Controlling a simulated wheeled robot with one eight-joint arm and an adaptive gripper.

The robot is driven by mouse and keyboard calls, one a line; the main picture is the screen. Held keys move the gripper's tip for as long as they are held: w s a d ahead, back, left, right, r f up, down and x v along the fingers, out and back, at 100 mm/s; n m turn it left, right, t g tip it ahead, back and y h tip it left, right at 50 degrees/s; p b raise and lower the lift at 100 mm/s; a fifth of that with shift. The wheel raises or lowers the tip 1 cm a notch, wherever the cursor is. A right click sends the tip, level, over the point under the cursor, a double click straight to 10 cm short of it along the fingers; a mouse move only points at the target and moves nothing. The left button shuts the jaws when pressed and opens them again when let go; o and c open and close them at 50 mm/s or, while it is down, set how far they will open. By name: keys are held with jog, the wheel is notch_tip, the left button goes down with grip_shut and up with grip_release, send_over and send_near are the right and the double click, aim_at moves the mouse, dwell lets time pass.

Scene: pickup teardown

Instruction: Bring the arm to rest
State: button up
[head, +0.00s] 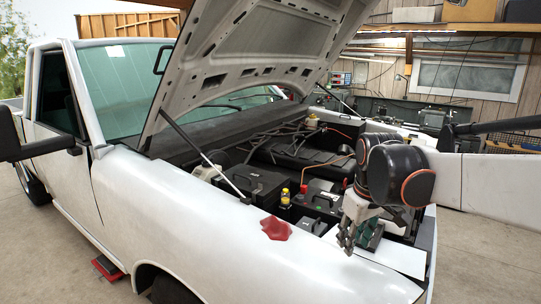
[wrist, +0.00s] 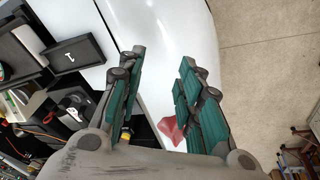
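My gripper (head: 362,232) hangs from my arm over the front of the white pickup's open engine bay, fingers pointing down. In the wrist view the two green-padded fingers of my gripper (wrist: 161,75) stand apart with a clear gap and nothing held between them. A crumpled red cloth (head: 276,228) lies on the white fender (head: 200,225), left of my gripper and apart from it in the head view. In the wrist view the red cloth (wrist: 171,132) shows beyond the fingers, partly hidden by the right one.
The raised hood (head: 270,45) stands above the bay, held near a thin prop rod (head: 205,157). A small yellow bottle (head: 285,197) and black boxes (head: 255,183) sit in the bay. A red-and-black object (head: 107,267) lies on the floor. A cluttered workbench (head: 400,112) stands behind.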

jog(key=s+f+m+t+b, duration=0.4)
jog(key=s+f+b, duration=0.8)
jog(key=s+f, duration=0.5)
jog(key=s+m, duration=0.1)
jog(key=s, duration=0.1)
jog(key=shift+s+f+t+b, duration=0.3)
jog(key=shift+s+b, duration=0.05)
